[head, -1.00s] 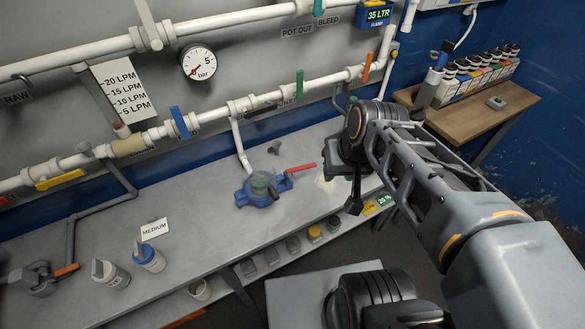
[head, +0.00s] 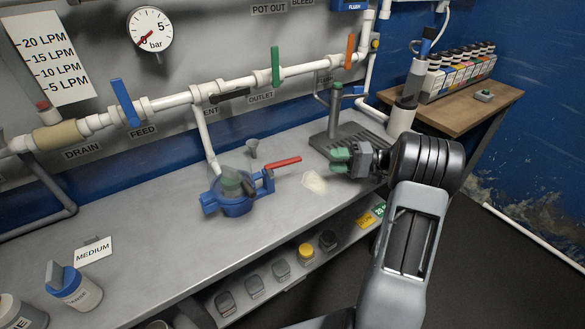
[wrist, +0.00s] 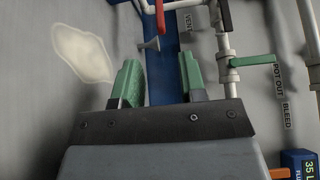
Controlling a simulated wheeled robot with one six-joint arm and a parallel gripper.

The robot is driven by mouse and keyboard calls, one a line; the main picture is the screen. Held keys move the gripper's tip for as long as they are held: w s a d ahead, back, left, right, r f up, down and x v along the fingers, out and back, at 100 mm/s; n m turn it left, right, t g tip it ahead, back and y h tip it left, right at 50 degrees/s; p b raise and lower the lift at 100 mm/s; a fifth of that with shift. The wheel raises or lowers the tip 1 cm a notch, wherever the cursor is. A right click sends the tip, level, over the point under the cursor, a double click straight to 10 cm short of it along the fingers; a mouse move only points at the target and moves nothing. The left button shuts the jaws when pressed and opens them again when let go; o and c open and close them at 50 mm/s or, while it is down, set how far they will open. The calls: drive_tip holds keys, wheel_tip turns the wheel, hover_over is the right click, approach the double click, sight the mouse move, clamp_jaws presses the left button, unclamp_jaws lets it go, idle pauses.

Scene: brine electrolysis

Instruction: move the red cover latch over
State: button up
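The red cover latch (head: 283,163) is a red lever sticking out to the right from the blue round housing (head: 235,205) on the grey bench. The housing has a clear dome with something green inside. My gripper (head: 340,160) is right of the latch, apart from it, above the bench. In the wrist view my gripper (wrist: 160,80) has its two green fingers apart with nothing held between them. A red bar, apparently the latch (wrist: 160,14), shows at the top edge there, beyond the fingertips. Most of the housing is out of the wrist view.
A pale patch (head: 314,182) lies on the bench between housing and gripper. A small funnel (head: 252,147) stands behind the housing. A grey stand (head: 333,115) is behind my gripper. White pipes with coloured valve handles run along the wall. A bottle (head: 73,284) stands front left.

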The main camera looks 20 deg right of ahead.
sight(300, 161)
drive_tip(key=x, duration=1.3)
clamp_jaws()
